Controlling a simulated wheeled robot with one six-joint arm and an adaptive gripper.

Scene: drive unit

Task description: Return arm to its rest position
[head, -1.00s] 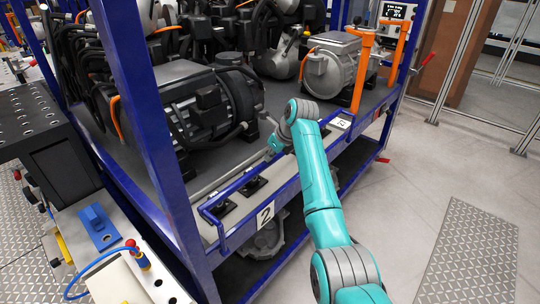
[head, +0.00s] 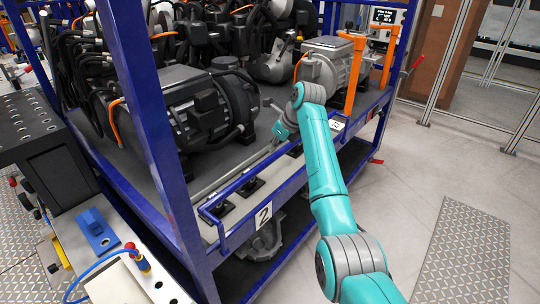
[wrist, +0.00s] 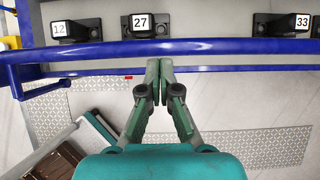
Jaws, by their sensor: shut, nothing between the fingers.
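My teal arm reaches up from the bottom right of the head view to the front edge of the blue rack. My gripper (wrist: 159,80) shows in the wrist view with its two fingers pressed together and nothing between them. Its fingertips lie just below the blue rail (wrist: 205,47) in that view; whether they touch it I cannot tell. In the head view the gripper (head: 277,134) is small and partly hidden behind my wrist, near the rack's front rail (head: 240,182).
The rack holds a black drive unit (head: 203,108) and a silver motor (head: 325,66). Black holders labelled 12 (wrist: 76,29), 27 (wrist: 141,24) and 33 (wrist: 285,23) line the rail. A workbench with a blue block (head: 95,228) stands at left.

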